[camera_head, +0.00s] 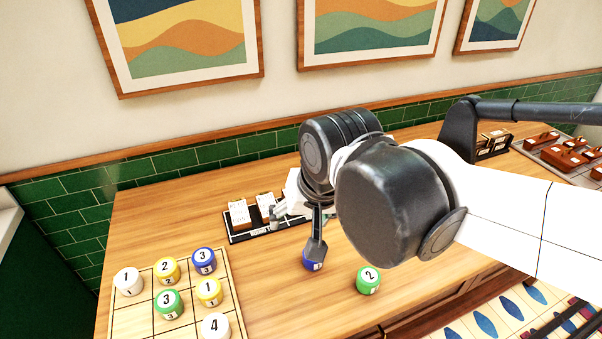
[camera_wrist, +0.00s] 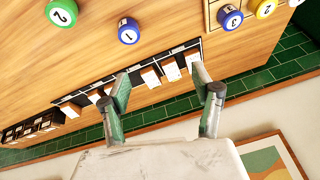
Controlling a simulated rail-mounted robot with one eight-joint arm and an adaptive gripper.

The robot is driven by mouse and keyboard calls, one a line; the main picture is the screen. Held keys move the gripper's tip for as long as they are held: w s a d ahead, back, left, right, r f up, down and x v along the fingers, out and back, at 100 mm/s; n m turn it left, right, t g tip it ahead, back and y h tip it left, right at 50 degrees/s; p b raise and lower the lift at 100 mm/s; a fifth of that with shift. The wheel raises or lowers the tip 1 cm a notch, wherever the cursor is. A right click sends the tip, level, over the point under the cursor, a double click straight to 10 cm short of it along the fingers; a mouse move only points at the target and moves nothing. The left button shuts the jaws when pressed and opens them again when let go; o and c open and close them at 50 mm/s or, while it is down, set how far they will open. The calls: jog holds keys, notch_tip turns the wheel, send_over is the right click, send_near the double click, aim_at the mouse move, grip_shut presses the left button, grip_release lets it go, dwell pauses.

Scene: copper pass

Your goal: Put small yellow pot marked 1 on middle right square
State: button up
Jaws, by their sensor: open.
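The small yellow pot marked 1 (camera_head: 209,292) sits upright on the light wooden grid board (camera_head: 233,299), in the middle row at the right, beside the green pot marked 3 (camera_head: 168,304). My gripper (camera_wrist: 161,82) is open and empty, with its two fingers spread apart in the wrist view. In the head view it hangs over the counter, to the right of the board, apart from the yellow pot. The yellow pot marked 1 does not show in the wrist view.
The board also holds a white 1 (camera_head: 128,281), yellow 2 (camera_head: 166,270), blue 3 (camera_head: 204,261) and white 4 (camera_head: 215,328). A blue pot (camera_head: 313,261) and a green 2 (camera_head: 368,280) stand on the counter. A black card rack (camera_head: 240,236) stands behind.

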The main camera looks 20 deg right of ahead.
jog(key=s+d+n+t, duration=0.1)
jog(key=s+d+t, duration=0.1)
jog(key=d, duration=0.4)
jog(key=shift+s+d+n+h, duration=0.35)
jog(key=shift+s+n+h, duration=0.05)
jog(key=shift+s, duration=0.4)
